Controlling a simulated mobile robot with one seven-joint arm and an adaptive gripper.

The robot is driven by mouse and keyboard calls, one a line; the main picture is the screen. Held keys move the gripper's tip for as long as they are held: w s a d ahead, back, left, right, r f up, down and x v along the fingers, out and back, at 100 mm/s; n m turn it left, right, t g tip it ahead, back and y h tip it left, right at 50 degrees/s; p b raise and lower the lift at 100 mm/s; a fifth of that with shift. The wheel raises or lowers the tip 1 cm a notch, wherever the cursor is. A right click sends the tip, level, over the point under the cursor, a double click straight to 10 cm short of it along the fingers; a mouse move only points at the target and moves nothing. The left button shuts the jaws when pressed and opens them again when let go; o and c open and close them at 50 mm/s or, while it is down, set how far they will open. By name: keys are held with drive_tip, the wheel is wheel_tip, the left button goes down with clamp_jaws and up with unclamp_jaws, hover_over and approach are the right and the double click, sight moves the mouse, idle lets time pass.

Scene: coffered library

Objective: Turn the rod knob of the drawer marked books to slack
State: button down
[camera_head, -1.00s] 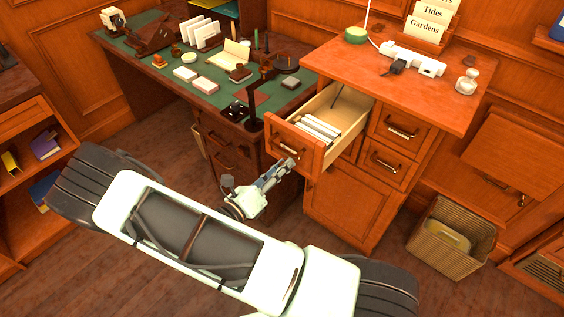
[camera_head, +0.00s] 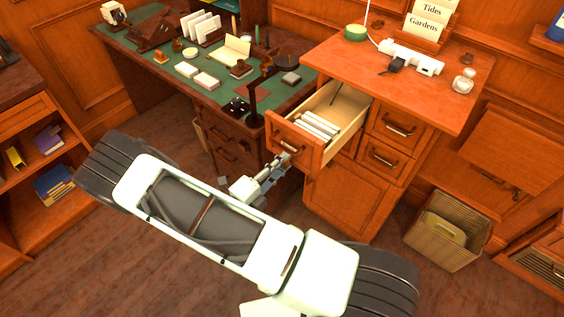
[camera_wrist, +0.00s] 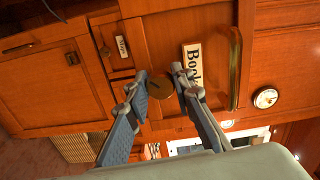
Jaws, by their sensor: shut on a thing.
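The drawer marked "Books" (camera_wrist: 215,50) stands pulled out of the right-hand desk pedestal; in the head view its front panel (camera_head: 310,151) faces my arm. Its label (camera_wrist: 193,66) shows in the wrist view, beside a long brass pull (camera_wrist: 235,68). In the head view my gripper (camera_head: 284,162) is small and partly hidden at the drawer front.
White papers or folders (camera_head: 318,124) lie in the open drawer. Shut drawers with pulls (camera_head: 400,130) are beside it. A green-topped desk (camera_head: 180,52) is at left. A wicker basket (camera_head: 447,232) stands on the floor at right. Floor is open at lower left.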

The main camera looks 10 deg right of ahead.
drive_tip(key=shift+n, duration=0.9)
drive_tip(key=c, duration=1.7)
unclamp_jaws()
drive_tip(key=shift+o, duration=0.2)
drive_tip(key=v, duration=1.2)
